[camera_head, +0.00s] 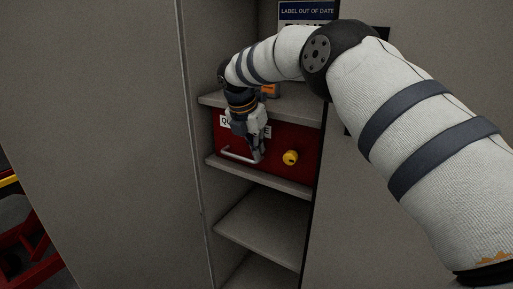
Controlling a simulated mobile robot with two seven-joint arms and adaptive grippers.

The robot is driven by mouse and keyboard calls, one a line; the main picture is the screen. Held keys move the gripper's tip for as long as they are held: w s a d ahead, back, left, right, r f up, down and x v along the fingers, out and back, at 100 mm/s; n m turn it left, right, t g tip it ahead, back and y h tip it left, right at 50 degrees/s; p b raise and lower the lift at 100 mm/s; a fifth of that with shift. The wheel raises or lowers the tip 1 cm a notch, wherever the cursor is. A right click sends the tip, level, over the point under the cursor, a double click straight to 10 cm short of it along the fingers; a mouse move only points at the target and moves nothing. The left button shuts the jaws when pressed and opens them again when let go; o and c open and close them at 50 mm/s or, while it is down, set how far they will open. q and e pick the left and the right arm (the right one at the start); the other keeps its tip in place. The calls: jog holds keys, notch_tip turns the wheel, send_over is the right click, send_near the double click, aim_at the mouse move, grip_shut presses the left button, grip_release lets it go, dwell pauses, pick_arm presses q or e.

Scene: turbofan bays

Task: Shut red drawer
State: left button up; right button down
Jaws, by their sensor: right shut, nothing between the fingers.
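The red drawer (302,139) sits in a grey shelf unit, between two shelf boards. Its front has a pale bar handle (238,155) at the lower left, a yellow knob (290,157) at the right and a white label partly hidden behind my gripper. My right gripper (257,157) is shut and empty, pointing down in front of the drawer by the right end of the handle. I cannot tell whether it touches the drawer or handle. How far the drawer sticks out is hard to tell. My left gripper is not in view.
A small orange item (271,90) stands on the shelf above the drawer. The shelves below (262,222) look empty. Grey panels flank the opening. A blue-headed sign (307,12) is at the top, and red framework (36,262) stands at the lower left.

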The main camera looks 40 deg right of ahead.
jog(key=s+a+r+p, duration=0.1)
jog(key=s+a+r, duration=0.2)
jog(key=a+r, duration=0.55)
jog(key=s+a+f+m+y, duration=0.1)
jog(key=s+a+f, duration=0.1)
jog(key=f, duration=0.6)
jog(key=s+a+f+m+y, duration=0.1)
jog(key=s+a+f+m, duration=0.1)
jog(key=f, duration=0.7)
jog(key=s+a+f+m+g+y, duration=0.1)
jog(key=s+a+f+m, duration=0.25)
jog(key=s+f, duration=0.5)
jog(key=s+a+f+m+g+y, duration=0.15)
jog(key=s+f+m, duration=0.25)
jog(key=s+f, duration=0.45)
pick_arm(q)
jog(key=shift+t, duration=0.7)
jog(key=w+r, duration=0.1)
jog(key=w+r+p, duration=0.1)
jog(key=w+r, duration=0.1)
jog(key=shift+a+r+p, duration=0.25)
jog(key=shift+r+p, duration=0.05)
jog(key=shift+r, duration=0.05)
pick_arm(e)
jog(key=s+f+m+g, duration=0.1)
jog(key=s+m, duration=1.1)
jog(key=s, duration=1.6)
jog(key=shift+s+d+f, duration=0.35)
